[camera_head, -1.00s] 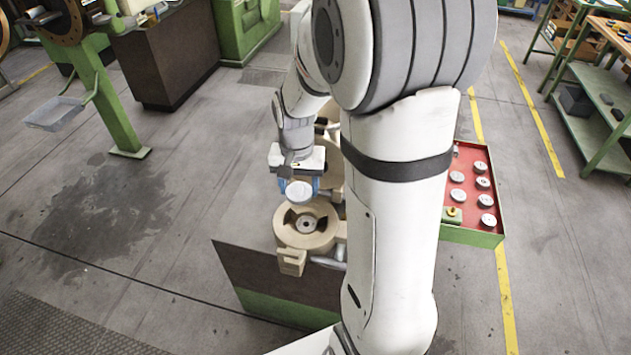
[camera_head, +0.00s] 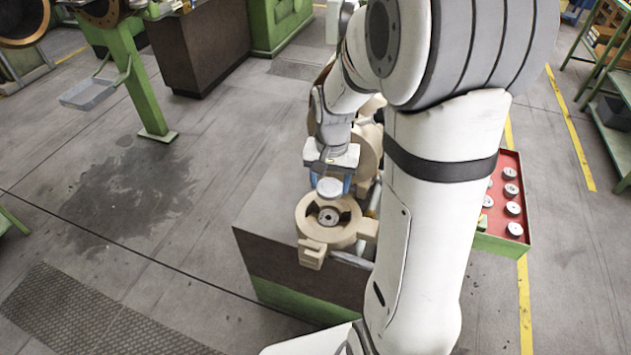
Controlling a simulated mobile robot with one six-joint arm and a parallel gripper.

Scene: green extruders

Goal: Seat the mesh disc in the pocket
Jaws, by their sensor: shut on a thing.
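The mesh disc (camera_head: 329,187) is a pale round disc held between the blue fingertips of my gripper (camera_head: 329,183). My gripper is shut on it and points down. The tan ring-shaped holder (camera_head: 304,212) stands on the dark-topped green machine, with the pocket (camera_head: 328,216) as a round recess at its centre. In the picture the disc sits just above the pocket, overlapping the far rim of the holder. The disc looks apart from the pocket, but its exact height cannot be told. My wrist hides part of what lies behind it.
A red tray (camera_head: 513,165) with several pale discs stands on the right, partly hidden by my arm. A tan block-like part (camera_head: 312,252) juts from the holder's front. A green post (camera_head: 140,90) stands at the left. Open floor lies left of the machine.

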